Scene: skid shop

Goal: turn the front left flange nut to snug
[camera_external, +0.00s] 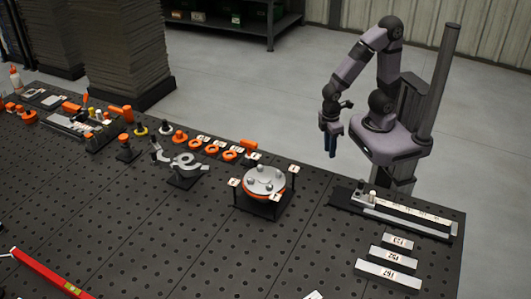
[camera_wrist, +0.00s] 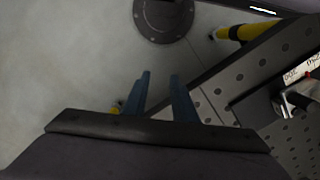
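The flange (camera_external: 264,180) is a round silver disc with several upright studs or nuts, above an orange ring on a black stand, right of the table's middle in the external view. Small white tags stand around it. The nuts are too small to tell how far each is turned. My gripper (camera_external: 330,143) hangs pointing down beyond the table's far edge, right of and well apart from the flange. In the wrist view its two blue fingers (camera_wrist: 159,76) are apart with only grey floor between them. The flange cannot be made out in the wrist view.
A black rail with a white scale (camera_external: 405,214) and several labelled plates (camera_external: 388,273) lie at the table's right end. A clamp-like grey fixture (camera_external: 187,162) and orange parts (camera_external: 212,149) stand left of the flange. A red level (camera_external: 45,274) lies front left.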

